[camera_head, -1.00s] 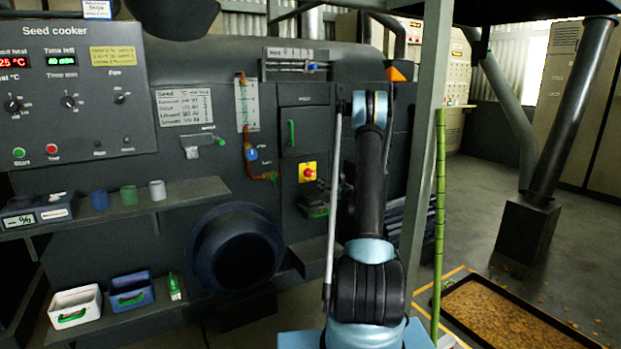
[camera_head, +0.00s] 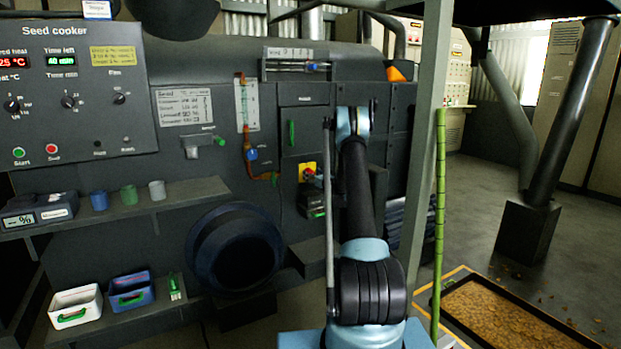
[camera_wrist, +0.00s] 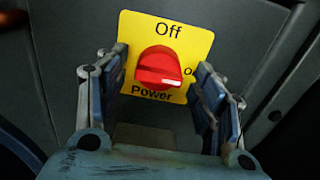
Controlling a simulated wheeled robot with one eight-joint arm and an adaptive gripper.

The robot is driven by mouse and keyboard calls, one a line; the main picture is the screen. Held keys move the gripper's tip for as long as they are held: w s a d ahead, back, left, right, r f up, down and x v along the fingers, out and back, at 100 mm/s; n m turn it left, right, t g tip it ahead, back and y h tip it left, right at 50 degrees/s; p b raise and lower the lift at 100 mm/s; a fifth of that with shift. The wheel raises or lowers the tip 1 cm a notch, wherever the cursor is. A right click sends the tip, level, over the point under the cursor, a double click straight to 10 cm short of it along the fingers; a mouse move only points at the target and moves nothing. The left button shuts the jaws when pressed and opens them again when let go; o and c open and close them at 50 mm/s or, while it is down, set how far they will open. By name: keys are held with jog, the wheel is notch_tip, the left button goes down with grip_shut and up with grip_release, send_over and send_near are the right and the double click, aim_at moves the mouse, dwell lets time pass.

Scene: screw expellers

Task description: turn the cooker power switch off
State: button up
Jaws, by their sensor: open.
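The cooker power switch is a red rotary knob (camera_wrist: 159,68) on a yellow plate (camera_wrist: 190,38) marked "Off" at the top, "Power" below and a partly hidden "O…" label at the right. In the wrist view the knob stands between the fingers of my gripper (camera_wrist: 162,85), which are open on either side; I see gaps between fingers and knob. The knob's grip bar lies roughly sideways, toward the right-hand label. In the head view the yellow plate (camera_head: 308,167) is partly hidden behind my arm, and my fingers are hard to make out.
The dark cooker body (camera_head: 160,72) carries the Seed cooker panel (camera_head: 70,120) at left. A green-handled door (camera_head: 303,120) is above the switch. Shelves with cups (camera_head: 129,195) and bins (camera_head: 76,308) are lower left. A grey post (camera_head: 430,150) stands right of my arm.

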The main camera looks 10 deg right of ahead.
jog(key=shift+w+a, duration=0.25)
jog(key=shift+w, duration=0.4)
jog(key=shift+c, duration=0.6)
jog(key=c, duration=0.9)
jog(key=shift+s+a+f+n, duration=0.1)
jog(key=shift+a+n, duration=0.05)
jog(key=shift+n, duration=2.8)
jog(key=shift+s+a+f+n, duration=0.1)
jog(key=shift+a+n, duration=0.05)
jog(key=shift+n, duration=2.85)
jog(key=shift+a+f+n, duration=0.1)
jog(key=shift+a+n, duration=0.05)
jog(key=shift+n, duration=2.8)
